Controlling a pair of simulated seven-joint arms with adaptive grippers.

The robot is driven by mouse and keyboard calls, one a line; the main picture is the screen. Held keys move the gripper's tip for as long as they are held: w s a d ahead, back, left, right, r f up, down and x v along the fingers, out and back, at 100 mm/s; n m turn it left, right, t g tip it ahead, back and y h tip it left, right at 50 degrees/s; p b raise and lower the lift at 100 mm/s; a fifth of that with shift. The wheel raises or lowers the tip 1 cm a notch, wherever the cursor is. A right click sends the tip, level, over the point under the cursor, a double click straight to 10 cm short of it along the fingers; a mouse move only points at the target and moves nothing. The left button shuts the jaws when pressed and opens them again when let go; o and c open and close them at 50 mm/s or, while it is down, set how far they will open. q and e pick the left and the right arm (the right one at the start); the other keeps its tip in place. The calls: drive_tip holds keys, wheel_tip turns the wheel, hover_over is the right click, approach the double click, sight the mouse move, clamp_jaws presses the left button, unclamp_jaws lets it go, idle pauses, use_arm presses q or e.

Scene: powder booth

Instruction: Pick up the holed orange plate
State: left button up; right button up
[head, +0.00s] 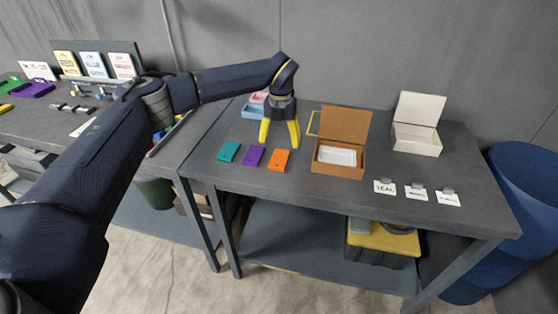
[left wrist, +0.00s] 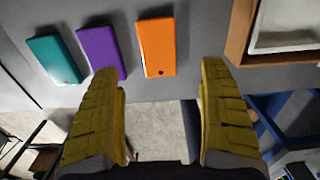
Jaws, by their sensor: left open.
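The orange plate (head: 279,160) with a small dark hole lies flat on the grey table, rightmost in a row of three plates. It also shows in the left wrist view (left wrist: 156,45), beyond and between my fingertips. A purple plate (head: 253,156) lies to its left, and a teal plate (head: 228,152) is farther left. My left gripper (head: 279,142) has its yellow fingers spread wide, pointing down, just behind the orange plate in the head view. Nothing is between the fingers. My right gripper is not in view.
A brown box (head: 341,170) with raised lid and a white tray inside stands right of the plates. A white open box (head: 416,138) stands behind. White cards (head: 416,192) lie near the right front. Pink and blue trays (head: 253,109) sit behind my gripper. Table in front of the plates is clear.

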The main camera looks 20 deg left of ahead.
sight(280, 158)
use_arm(q)
drive_tip(key=shift+w+a+f, duration=0.1)
drive_tip(key=shift+w+f, duration=0.05)
drive_tip(key=shift+f, duration=4.05)
drive_tip(key=shift+c, duration=0.2)
drive_tip(key=c, duration=1.4)
drive_tip(key=shift+r, duration=0.1)
wheel_tip(280, 158, up, 20)
